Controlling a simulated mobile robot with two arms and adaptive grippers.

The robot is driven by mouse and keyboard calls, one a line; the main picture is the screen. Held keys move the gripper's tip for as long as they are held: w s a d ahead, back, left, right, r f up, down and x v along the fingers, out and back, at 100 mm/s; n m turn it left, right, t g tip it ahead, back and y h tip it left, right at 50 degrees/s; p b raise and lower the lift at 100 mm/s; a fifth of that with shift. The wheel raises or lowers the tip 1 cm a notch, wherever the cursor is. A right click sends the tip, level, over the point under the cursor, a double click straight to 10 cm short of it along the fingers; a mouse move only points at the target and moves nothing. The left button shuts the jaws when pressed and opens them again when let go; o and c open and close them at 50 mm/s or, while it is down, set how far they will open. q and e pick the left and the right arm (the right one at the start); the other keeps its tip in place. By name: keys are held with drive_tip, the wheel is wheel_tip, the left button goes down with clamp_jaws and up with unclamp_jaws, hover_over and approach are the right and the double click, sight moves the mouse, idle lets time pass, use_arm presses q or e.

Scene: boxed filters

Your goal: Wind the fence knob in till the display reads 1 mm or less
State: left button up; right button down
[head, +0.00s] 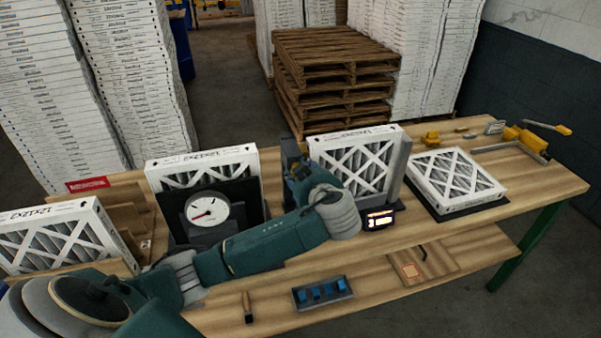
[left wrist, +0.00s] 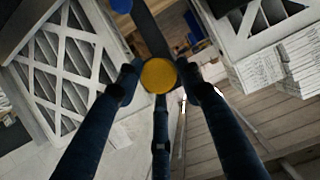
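The fence is a dark upright beside a boxed filter (head: 352,165) on the bench; my left arm hides part of it. My left gripper (head: 298,172) is at this fence in the head view, its fingers mostly hidden. In the left wrist view a round yellow knob (left wrist: 158,76) sits in the middle of the three dark fingertips of my left gripper (left wrist: 160,82). The fingertips are close around it; I cannot tell whether they touch it. The small display (head: 380,219) is lit at the bench's front, its number too small to read. My right gripper is not in view.
A dial gauge (head: 207,212) stands left of my forearm. Another boxed filter (head: 455,178) lies flat at the right, near a yellow-handled tool (head: 525,140). A tray with blue pieces (head: 322,293) is on the lower shelf. Pallets (head: 335,75) stand behind the bench.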

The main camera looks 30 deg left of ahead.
use_arm(q)
drive_tip(key=c, duration=0.5)
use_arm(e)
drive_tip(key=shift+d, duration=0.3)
